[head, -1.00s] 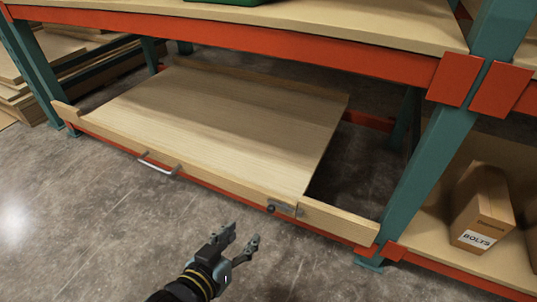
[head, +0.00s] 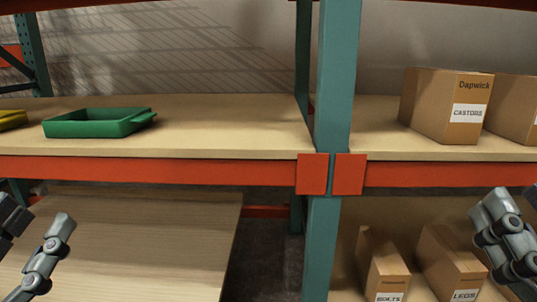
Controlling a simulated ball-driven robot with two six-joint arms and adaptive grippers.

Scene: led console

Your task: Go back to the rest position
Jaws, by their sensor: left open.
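My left gripper (head: 36,213) is at the lower left of the head view, open, with nothing between its fingers. It is in front of the pale wooden lower shelf panel (head: 150,240). My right gripper (head: 508,225) is at the right edge, partly cut off by the frame, and its jaw opening is not clear. It appears in front of the right-hand shelf bay, and I see nothing held in it.
A green tray (head: 97,124) and a yellow tray (head: 12,120) sit on the upper left shelf. A teal post (head: 337,90) divides the bays. Boxes stand on the right: CASTORS (head: 440,105), BOLTS (head: 380,262) and LEGS (head: 448,262). An orange beam (head: 150,170) runs across.

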